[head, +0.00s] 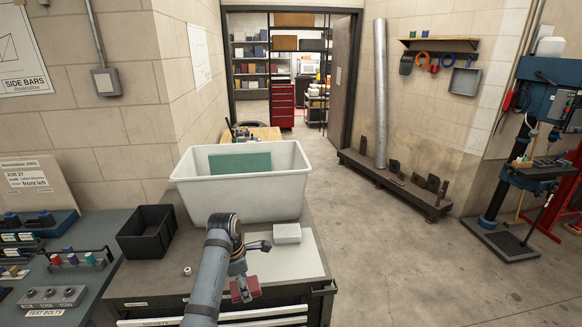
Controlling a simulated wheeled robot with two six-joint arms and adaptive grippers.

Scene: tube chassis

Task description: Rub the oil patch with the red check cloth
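My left arm comes in from the bottom, left of the middle, and bends over the workbench. I cannot make out the oil patch. My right gripper is not in view.
A white tub (240,196) with a green panel stands at the back of the bench (150,280). A black bin (147,232) is to its left. A pale block (287,233) sits on a light sheet (290,264).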

